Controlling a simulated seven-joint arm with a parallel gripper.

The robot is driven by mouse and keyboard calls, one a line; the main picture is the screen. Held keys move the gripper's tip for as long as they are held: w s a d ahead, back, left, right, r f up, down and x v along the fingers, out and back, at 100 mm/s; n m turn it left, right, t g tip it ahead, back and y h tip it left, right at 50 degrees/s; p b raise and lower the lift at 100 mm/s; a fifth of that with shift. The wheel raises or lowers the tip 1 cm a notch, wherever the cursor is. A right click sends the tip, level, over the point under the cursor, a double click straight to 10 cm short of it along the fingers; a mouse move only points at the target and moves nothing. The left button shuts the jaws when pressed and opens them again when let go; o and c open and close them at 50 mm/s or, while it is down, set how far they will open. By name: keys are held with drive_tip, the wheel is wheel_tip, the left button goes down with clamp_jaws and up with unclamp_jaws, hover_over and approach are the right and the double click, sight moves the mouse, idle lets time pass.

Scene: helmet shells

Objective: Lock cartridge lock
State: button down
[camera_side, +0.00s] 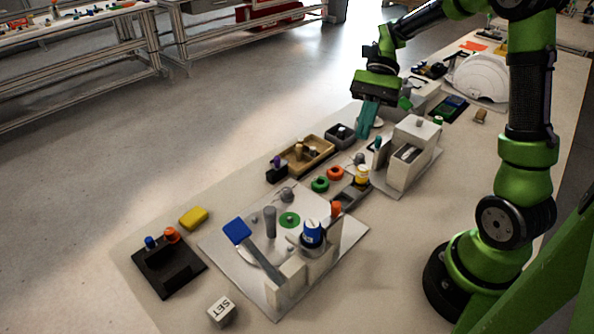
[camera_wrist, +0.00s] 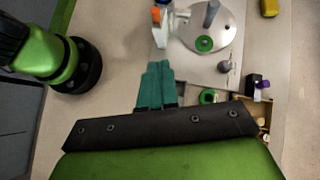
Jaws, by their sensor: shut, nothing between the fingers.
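My gripper (camera_side: 365,132) hangs over the table in the side view, its teal fingers together and empty. Its fingertips (camera_wrist: 160,66) also show in the wrist view. A grey board (camera_side: 218,250) at the front carries a blue-ended lever (camera_side: 237,232), a grey post, a green ring (camera_side: 289,219) and a white block holding a blue-and-white cylinder (camera_side: 312,232). The board (camera_wrist: 228,22) and green ring (camera_wrist: 204,44) show in the wrist view. A white slotted block (camera_side: 416,140) stands right of my gripper. I cannot tell which part is the cartridge lock.
A tan tray (camera_side: 325,157) and loose green (camera_side: 320,185) and orange (camera_side: 335,173) rings lie between my gripper and the board. A black block (camera_side: 168,272), yellow block (camera_side: 194,217) and SET cube (camera_side: 222,311) are at the front. A white shell (camera_side: 482,76) stands behind.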

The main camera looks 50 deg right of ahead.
sight(334, 203)
drive_tip(key=a+r+x, duration=0.1)
drive_tip(key=r+x, duration=0.1)
drive_tip(key=x, duration=1)
drive_tip(key=shift+s+a+f, duration=0.3)
drive_tip(key=shift+s+a, duration=0.05)
drive_tip(key=shift+a, duration=0.3)
drive_tip(key=shift+s+a, duration=0.15)
drive_tip(key=shift+a, duration=0.55)
drive_tip(key=shift+s+a, duration=0.1)
drive_tip(key=shift+a, duration=0.6)
drive_tip(key=w+d+r, duration=0.4)
drive_tip(key=d+r, duration=0.3)
drive_tip(key=d, duration=0.5)
